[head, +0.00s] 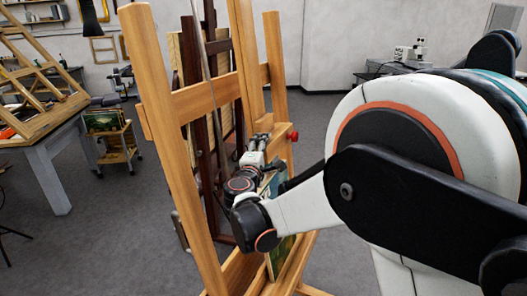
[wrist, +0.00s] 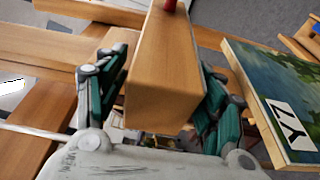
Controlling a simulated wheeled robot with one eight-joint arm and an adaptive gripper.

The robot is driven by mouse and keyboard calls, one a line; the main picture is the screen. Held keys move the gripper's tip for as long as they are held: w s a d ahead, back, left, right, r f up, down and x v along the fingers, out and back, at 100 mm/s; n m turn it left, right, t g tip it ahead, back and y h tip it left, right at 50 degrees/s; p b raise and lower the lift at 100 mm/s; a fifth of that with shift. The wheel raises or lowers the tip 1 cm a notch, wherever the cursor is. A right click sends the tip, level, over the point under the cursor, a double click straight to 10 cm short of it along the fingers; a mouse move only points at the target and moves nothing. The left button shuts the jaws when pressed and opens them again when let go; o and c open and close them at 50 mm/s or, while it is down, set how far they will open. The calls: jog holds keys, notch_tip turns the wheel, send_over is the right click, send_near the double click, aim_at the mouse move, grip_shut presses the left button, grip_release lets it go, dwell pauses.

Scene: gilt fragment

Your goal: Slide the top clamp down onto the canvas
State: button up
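The top clamp (wrist: 165,65) is a wooden block with a red knob, seen large in the middle of the wrist view. In the head view its red knob (head: 294,135) shows beside the easel's mast. My gripper (wrist: 166,85) has one green-padded finger on each side of the block, and the pads appear to press on it. In the head view my gripper (head: 263,137) is at clamp height, partly hiding the block. The canvas (wrist: 262,85), a painted landscape with a white numbered label, lies right of the clamp, apart from it. In the head view the canvas (head: 275,185) stands below, partly hidden by my arm.
The wooden easel (head: 160,120) has uprights and crossbars close around my gripper. A table (head: 50,150) with a smaller easel stands at left, and a small cart (head: 115,155) behind it. Open grey floor lies between them and the easel.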

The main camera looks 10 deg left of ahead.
jog(key=c, duration=1)
jog(key=f+b, duration=0.3)
jog(key=f, duration=0.1)
jog(key=d+f+b, duration=0.1)
jog(key=f+b, duration=0.1)
jog(key=f, duration=0.1)
jog(key=shift+s+b, duration=0.2)
jog(key=shift+b, duration=0.15)
jog(key=shift+c, duration=0.2)
jog(key=o, duration=1.4)
jog(key=s, duration=0.4)
jog(key=s+a, duration=0.1)
jog(key=s, duration=0.7)
jog(key=shift+a+r, duration=0.25)
jog(key=shift+w, duration=0.1)
